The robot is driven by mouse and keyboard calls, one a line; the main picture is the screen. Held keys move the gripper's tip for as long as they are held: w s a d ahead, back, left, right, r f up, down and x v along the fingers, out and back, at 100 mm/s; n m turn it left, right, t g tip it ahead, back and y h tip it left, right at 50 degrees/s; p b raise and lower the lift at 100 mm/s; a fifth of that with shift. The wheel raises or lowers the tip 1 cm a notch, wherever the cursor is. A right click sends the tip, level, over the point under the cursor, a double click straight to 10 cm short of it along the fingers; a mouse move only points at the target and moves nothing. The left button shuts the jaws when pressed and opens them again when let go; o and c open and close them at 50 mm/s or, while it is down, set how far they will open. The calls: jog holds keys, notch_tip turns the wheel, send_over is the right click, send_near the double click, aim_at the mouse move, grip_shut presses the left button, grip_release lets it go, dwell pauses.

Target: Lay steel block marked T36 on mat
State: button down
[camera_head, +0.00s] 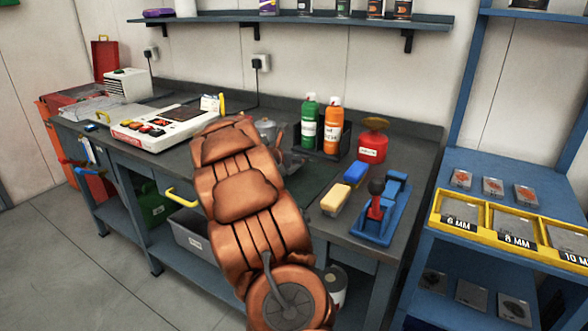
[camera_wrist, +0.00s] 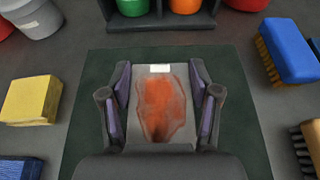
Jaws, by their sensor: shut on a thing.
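A flat grey steel block (camera_wrist: 143,75) with a rusty orange patch and a small white label shows in the wrist view; I cannot read the label. My gripper (camera_wrist: 160,100) is shut on it, with one finger pad against its left side and one against its right. The block is over the middle of a dark green mat (camera_wrist: 88,85), which shows around it. I cannot tell whether the block touches the mat. In the head view my arm hides the block and most of the mat (camera_head: 318,178).
A dark caddy with a green bottle (camera_head: 308,125) and an orange bottle (camera_head: 333,127) stands behind the mat. Brushes and a blue fixture (camera_head: 378,212) lie right of it. In the wrist view, a yellow block (camera_wrist: 32,100) lies left and a grey pot (camera_wrist: 35,18) stands back left.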

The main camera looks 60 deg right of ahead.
aim_at(294, 166)
jog(key=shift+f, duration=1.65)
jog(key=shift+b, duration=0.3)
jog(key=shift+c, duration=1.2)
grip_release()
jog(key=shift+f, duration=0.2)
jog(key=shift+r, duration=0.1)
jog(key=shift+a+r, duration=0.1)
jog(key=shift+a, duration=0.05)
jog(key=v, duration=1.1)
jog(key=shift+s+a+r, duration=0.1)
jog(key=shift+s+a, duration=0.05)
jog(key=shift+a, duration=0.25)
